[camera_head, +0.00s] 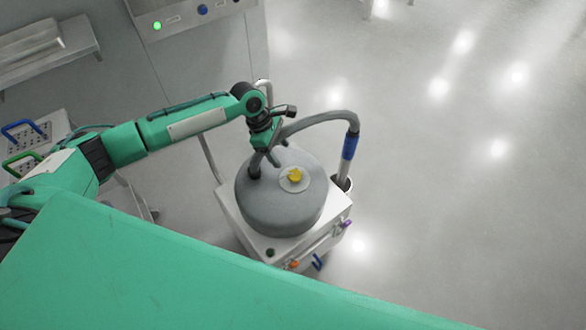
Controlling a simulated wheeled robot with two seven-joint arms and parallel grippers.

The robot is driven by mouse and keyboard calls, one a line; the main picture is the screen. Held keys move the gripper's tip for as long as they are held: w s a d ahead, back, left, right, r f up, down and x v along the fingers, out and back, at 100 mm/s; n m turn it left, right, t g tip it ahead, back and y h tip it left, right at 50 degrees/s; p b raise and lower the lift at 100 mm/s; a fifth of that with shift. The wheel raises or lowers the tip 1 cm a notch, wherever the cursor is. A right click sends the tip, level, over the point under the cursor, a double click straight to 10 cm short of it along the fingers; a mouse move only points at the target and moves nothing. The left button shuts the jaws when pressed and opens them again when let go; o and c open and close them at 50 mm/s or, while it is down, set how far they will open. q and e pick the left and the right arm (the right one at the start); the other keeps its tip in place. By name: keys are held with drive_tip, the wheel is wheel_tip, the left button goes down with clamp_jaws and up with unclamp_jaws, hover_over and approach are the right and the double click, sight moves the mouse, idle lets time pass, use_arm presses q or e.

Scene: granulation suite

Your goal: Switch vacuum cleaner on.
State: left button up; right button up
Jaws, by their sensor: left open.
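The vacuum cleaner (272,205) is a squat grey drum on a white wheeled cart (232,213). A yellow knob (295,175) sits on a pale round plate on the drum's top. A grey hose (318,119) arches from the lid to a wand with a blue cuff (350,147). A dark green round part (270,253) and an orange part (294,264) are on the cart's front. My left gripper (270,156) is open, above the drum's back edge beside the hose, up and left of the knob. Whether it touches the hose I cannot tell. My right gripper is out of view.
A wall panel (180,18) with a lit green light (157,26) and a blue knob (202,9) is at the top. A shelf (50,60) and blue and green handles (22,160) are at left. The floor at right is clear.

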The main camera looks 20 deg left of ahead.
sight(294, 174)
use_arm(q)
drive_tip(key=x, duration=1)
drive_tip(key=shift+w+d+f, duration=0.1)
drive_tip(key=shift+d, duration=0.05)
drive_tip(key=c, duration=1)
